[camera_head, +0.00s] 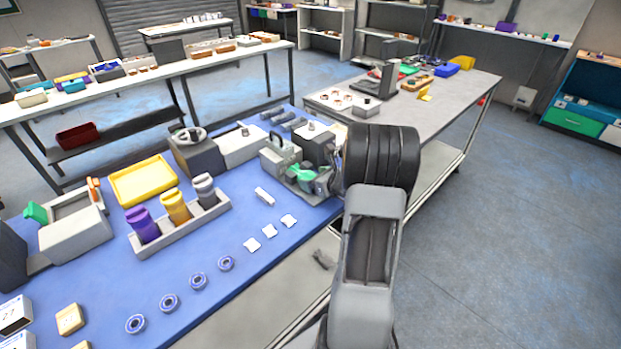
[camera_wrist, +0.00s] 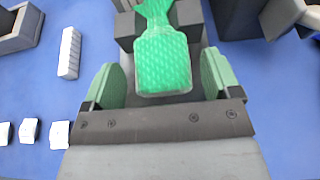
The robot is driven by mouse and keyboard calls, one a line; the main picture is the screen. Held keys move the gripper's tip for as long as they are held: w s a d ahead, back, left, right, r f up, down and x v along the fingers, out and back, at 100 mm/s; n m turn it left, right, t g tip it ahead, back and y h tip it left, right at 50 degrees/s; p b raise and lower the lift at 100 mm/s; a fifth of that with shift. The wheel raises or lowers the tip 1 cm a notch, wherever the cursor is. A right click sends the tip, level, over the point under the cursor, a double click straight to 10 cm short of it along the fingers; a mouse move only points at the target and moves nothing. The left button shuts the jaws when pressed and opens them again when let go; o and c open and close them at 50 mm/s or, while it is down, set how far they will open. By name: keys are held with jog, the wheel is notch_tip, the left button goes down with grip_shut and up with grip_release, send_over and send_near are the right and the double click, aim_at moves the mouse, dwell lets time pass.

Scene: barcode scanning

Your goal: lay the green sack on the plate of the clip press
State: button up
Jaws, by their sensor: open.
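The green sack (camera_wrist: 162,62) lies flat in the wrist view, its textured body toward me and its gathered neck pointing away. It rests on the grey plate of the clip press (camera_head: 280,155), with the neck between two dark blocks (camera_wrist: 127,42). It also shows small in the head view (camera_head: 301,172). My gripper (camera_wrist: 161,72) is open, with one green finger on each side of the sack and a visible gap on both sides. In the head view my arm partly hides the press and the gripper.
A white bar (camera_head: 264,196), white tags (camera_head: 269,231) and several ring-shaped parts (camera_head: 198,280) lie on the blue mat. Grey machines (camera_head: 240,146) stand left of the press.

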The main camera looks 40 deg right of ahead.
jog(key=v, duration=0.8)
jog(key=shift+s+b, duration=0.25)
jog(key=shift+b, duration=0.05)
jog(key=shift+s+a+r, duration=0.1)
jog(key=shift+a+r, duration=0.1)
jog(key=s+a+r+n+g+y, duration=0.1)
jog(key=a+n+g+y, duration=0.15)
jog(key=a+n, duration=0.6)
jog(key=s+a+r+n+g+y, duration=0.15)
jog(key=a+n+g, duration=0.25)
jog(key=a+n, duration=0.45)
jog(key=s+a+r+n+g+h, duration=0.2)
jog(key=s+a+n+h, duration=0.3)
jog(key=n, duration=1.2)
jog(key=s+a+g, duration=0.1)
jog(key=s+a, duration=0.3)
jog(key=shift+r+n+h, duration=0.3)
jog(key=shift+r+h, duration=0.05)
jog(key=shift+h, duration=0.05)
jog(key=shift+a, duration=0.1)
jog(key=shift+c, duration=0.5)
